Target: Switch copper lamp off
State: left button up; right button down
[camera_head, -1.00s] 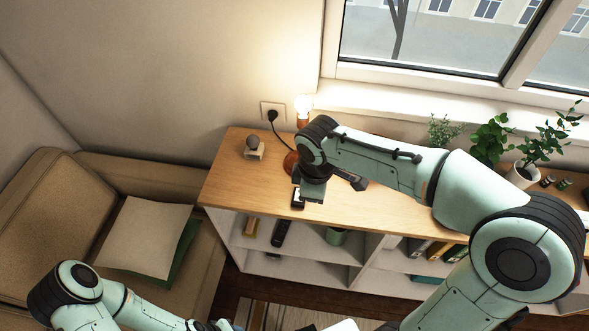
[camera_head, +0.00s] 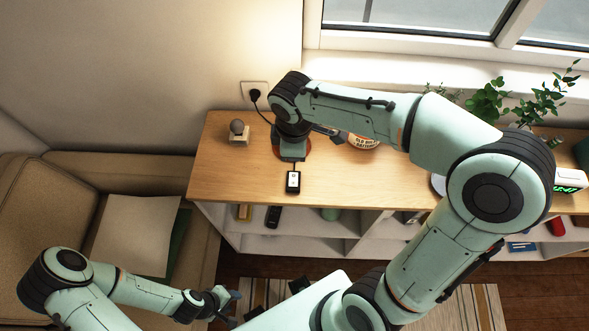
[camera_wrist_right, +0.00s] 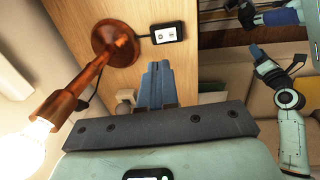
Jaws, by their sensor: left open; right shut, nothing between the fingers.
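The copper lamp (camera_wrist_right: 75,85) has a round base and a stem. Its bulb (camera_wrist_right: 22,150) glows in the right wrist view. In the head view my right arm hides most of the lamp; part of the reddish base (camera_head: 307,147) shows. A small black switch box with a white face (camera_head: 293,181) lies on the wooden top in front of the base; it also shows in the right wrist view (camera_wrist_right: 167,33). My right gripper (camera_wrist_right: 157,70) is shut and empty, above the wooden top near the lamp and switch box. My left gripper (camera_head: 230,305) is open, low and away from the shelf.
The wooden shelf top (camera_head: 230,175) carries a small ball on a block (camera_head: 238,131), a round labelled item (camera_head: 362,141), plants (camera_head: 535,98) and a digital clock (camera_head: 568,181). A wall socket (camera_head: 254,94) is behind. A sofa (camera_head: 60,205) stands at left.

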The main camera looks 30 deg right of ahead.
aim_at(295, 182)
pick_arm(q)
jog(key=shift+s+f+b, duration=0.5)
jog(key=shift+f, duration=0.2)
pick_arm(e)
jog(key=f, duration=0.8)
jog(key=w+f, duration=0.1)
jog(key=f, duration=0.3)
jog(key=shift+w+d+f, duration=0.1)
jog(key=shift+d+f, duration=0.05)
jog(key=shift+d, duration=0.25)
jog(key=shift+w+d+f+b, duration=0.1)
jog(key=shift+f+b, duration=0.2)
jog(key=shift+f, duration=0.05)
jog(key=shift+s, duration=0.2)
pick_arm(q)
jog(key=shift+s+f, duration=0.3)
jog(key=shift+f, duration=0.05)
pick_arm(e)
jog(key=shift+s+a, duration=0.3)
jog(key=shift+s, duration=0.05)
jog(key=shift+s+a+r, duration=0.1)
jog(key=shift+s+a, duration=0.1)
jog(key=shift+s, duration=0.15)
pick_arm(q)
jog(key=shift+s+f, duration=0.2)
jog(key=shift+f, duration=0.1)
